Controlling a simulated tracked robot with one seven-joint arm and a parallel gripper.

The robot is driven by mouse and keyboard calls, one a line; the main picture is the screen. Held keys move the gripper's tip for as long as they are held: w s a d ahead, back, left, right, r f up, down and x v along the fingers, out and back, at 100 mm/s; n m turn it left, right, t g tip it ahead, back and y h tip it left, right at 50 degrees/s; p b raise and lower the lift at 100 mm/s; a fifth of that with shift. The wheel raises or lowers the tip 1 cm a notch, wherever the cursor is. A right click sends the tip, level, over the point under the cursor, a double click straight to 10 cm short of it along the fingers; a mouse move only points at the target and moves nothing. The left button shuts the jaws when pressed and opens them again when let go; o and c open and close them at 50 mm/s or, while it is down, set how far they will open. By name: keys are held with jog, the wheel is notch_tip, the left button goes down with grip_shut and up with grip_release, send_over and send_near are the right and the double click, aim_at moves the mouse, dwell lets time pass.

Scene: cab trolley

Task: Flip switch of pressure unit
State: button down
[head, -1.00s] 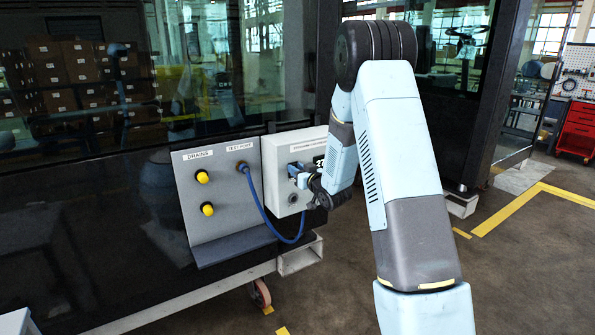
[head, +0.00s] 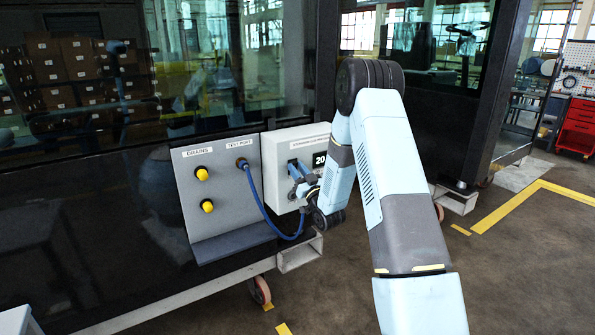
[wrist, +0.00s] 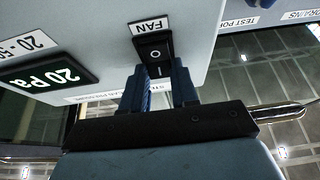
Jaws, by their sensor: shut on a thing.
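The pressure unit (head: 278,150) is a pale grey box on the dark cab wall in the head view. In the wrist view its face holds a black rocker switch (wrist: 154,48) with O and I marks under a FAN label. A display (wrist: 48,76) beside it reads 20 Pa. My gripper (wrist: 158,71) has its two blue fingers at the switch, one on each side of its near end, shut on it.
Left of the box is a grey panel (head: 222,215) with two yellow-capped drains and a test port. A blue hose (head: 262,208) runs from the port to below the box. Open floor lies to the right, with a red tool cabinet (head: 580,125) far back.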

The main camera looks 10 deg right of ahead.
jog(key=c, duration=0.9)
grip_release()
jog(key=shift+o, duration=0.2)
jog(key=shift+s, duration=0.1)
jog(key=v, duration=1.3)
jog(key=shift+s+f, duration=0.25)
jog(key=shift+d, duration=0.1)
